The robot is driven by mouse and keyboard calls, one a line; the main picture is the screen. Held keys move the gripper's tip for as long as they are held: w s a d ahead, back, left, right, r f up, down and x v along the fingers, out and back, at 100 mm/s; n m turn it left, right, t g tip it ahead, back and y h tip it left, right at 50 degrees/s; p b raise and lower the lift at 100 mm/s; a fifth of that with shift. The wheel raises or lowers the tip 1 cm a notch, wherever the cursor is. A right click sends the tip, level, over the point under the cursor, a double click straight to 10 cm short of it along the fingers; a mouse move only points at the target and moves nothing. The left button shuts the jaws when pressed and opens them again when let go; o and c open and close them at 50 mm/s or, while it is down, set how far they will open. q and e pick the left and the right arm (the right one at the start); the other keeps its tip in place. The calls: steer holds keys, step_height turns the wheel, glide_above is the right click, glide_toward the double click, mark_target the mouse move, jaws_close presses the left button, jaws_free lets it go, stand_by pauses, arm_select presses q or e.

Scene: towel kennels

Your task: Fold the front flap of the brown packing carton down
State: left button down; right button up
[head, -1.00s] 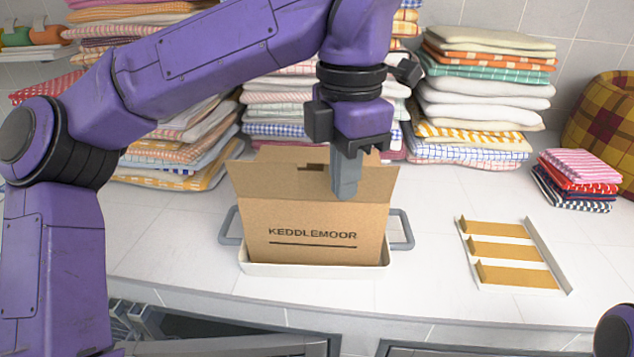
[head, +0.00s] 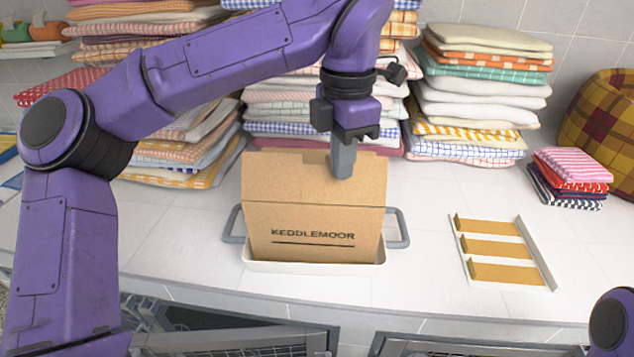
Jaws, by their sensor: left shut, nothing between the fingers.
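The brown packing carton (head: 315,245), printed KEDDLEMOOR, stands upright on the counter. Its front flap (head: 285,178) stands up nearly in line with the front wall, above a crease. The flap hides the carton's opening and most of the other flaps. My left gripper (head: 342,172) points down with its fingers shut and empty. Its fingertips are on the near side of the flap, right of its middle, above the crease. They look to be against the flap, but contact is not certain. My right gripper is out of view.
The carton sits in a shallow white tray (head: 262,267) with grey side handles. Folded towel stacks (head: 480,95) stand close behind. To the right are a white rack with tan strips (head: 500,250), small folded cloths (head: 570,180) and a plaid basket (head: 605,125). Counter between is clear.

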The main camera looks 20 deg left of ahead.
arm_select(q)
steer(key=shift+w+a+r+p, duration=0.1)
steer(key=shift+w+a+p, duration=0.1)
steer(key=shift+w+p, duration=0.25)
steer(key=shift+w+a+p, duration=0.15)
steer(key=shift+w+p, duration=0.15)
steer(key=shift+w, duration=0.35)
step_height(320, 180, down, 5)
steer(key=b, duration=0.3)
steer(key=shift+r, duration=0.15)
step_height(320, 180, up, 8)
steer(key=p, duration=0.7)
steer(key=shift+r+p, duration=0.1)
steer(key=shift+p, duration=0.3)
steer(key=shift+a, duration=0.1)
